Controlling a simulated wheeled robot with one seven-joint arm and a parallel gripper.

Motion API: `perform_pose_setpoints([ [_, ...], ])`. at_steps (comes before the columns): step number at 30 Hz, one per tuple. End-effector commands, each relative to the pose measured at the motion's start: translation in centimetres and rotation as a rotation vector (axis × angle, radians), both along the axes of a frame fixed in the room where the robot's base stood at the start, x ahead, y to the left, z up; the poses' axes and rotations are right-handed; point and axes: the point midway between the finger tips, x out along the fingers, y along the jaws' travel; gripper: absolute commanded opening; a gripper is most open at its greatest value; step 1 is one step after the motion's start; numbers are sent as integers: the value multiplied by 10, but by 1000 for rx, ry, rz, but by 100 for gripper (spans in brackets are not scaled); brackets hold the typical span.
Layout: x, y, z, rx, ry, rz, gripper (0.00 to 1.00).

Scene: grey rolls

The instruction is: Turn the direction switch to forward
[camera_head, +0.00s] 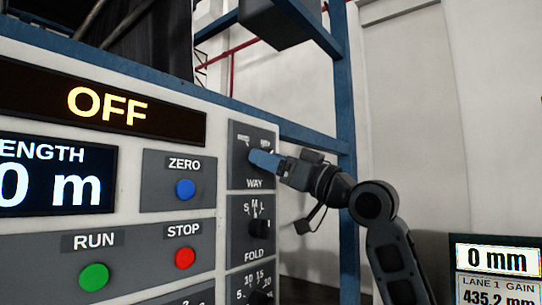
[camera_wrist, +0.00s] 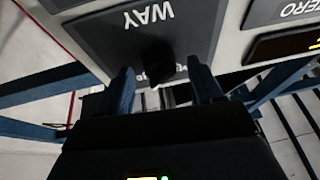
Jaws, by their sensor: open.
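The direction switch is a black knob (camera_wrist: 155,58) on the grey WAY panel (camera_head: 237,172), at the upper right of the console. Two small labels above it are too small to read in the head view. My gripper (camera_head: 262,160) reaches in from the right, and its blue fingers hide most of the knob there. In the wrist view, which looks upside down, my gripper (camera_wrist: 164,82) is open with one finger on each side of the knob. I see gaps between fingers and knob. The knob's pointing direction is too dark to tell.
The FOLD knob (camera_head: 258,228) sits just below the WAY panel. The blue ZERO button (camera_head: 185,190), red STOP button (camera_head: 185,258) and green RUN button (camera_head: 94,277) are to the left. The display (camera_head: 107,106) reads OFF. A blue post (camera_head: 345,110) stands behind my arm.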

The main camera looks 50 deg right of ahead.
Motion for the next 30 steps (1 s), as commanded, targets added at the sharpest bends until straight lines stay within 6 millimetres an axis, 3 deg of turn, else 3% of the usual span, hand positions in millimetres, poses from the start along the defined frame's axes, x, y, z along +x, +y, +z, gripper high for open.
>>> perform_pose_setpoints([
  [10,4,0,1,0,0,-1,66],
  [27,4,0,1,0,0,-1,11],
  [30,4,1,1,-1,0,0,10],
])
